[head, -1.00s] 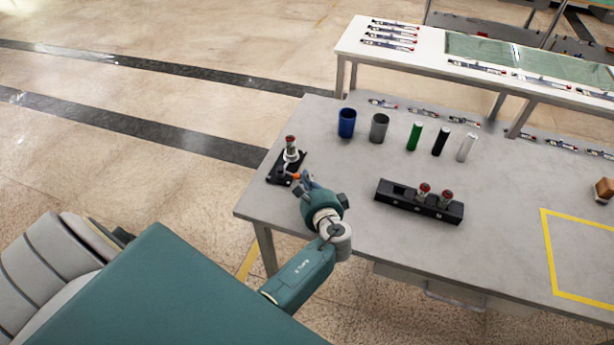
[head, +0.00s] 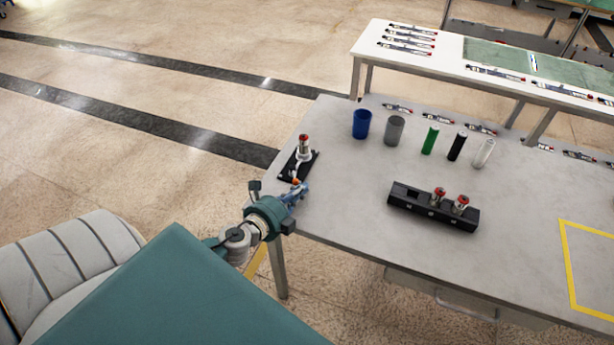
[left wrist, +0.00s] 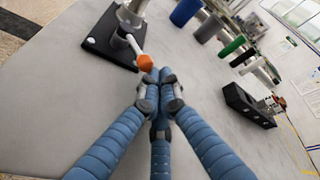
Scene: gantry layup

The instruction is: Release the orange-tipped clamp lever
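The clamp lever, a grey bar with an orange tip (left wrist: 144,63), sits on a black base plate (head: 288,166). It reaches past the plate's near edge in the left wrist view. A metal cylinder with a red top (head: 304,142) stands upright in the clamp; only its lower part shows in the left wrist view. My left gripper (head: 300,189) is at the table's left edge, close to the orange tip. In the left wrist view its blue fingers meet (left wrist: 159,78) just short of the tip, with nothing visible between them. I cannot tell whether they touch the tip. My right gripper is not in view.
On the grey table (head: 350,215) stand a blue cup (head: 361,124), a grey cup (head: 395,131) and green, black and white cylinders. A black rack (head: 430,207) holds two red-topped parts. A yellow outline (head: 568,265) marks the right side. The table front between is clear.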

